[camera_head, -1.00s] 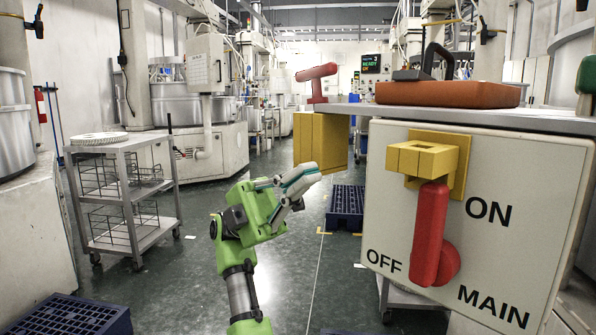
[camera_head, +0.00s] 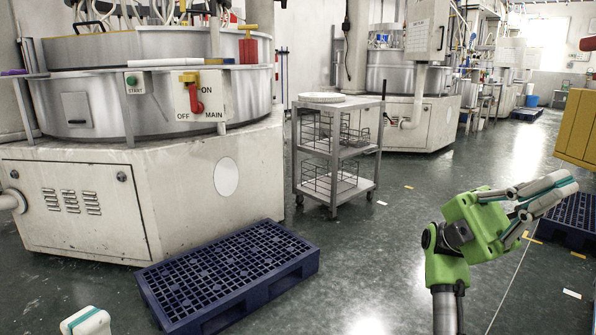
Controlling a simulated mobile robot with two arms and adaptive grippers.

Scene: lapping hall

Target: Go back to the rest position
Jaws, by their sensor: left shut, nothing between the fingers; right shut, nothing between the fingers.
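My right gripper (camera_head: 545,195), with a green body and white-and-teal fingers, is at the right of the head view. It is shut with nothing in it, above the open floor, its fingers pointing right. Only a white-and-teal piece of my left gripper (camera_head: 86,322) shows at the bottom left edge. It is shut and holds nothing visible; the rest of it is out of view. Neither gripper appears to touch anything.
A blue pallet (camera_head: 235,280) lies on the floor before a large lapping machine (camera_head: 100,215) with a switch panel (camera_head: 203,92). A grey wire-basket cart (camera_head: 335,150) stands behind. Another blue pallet (camera_head: 572,222) and a yellow block (camera_head: 578,125) are at right.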

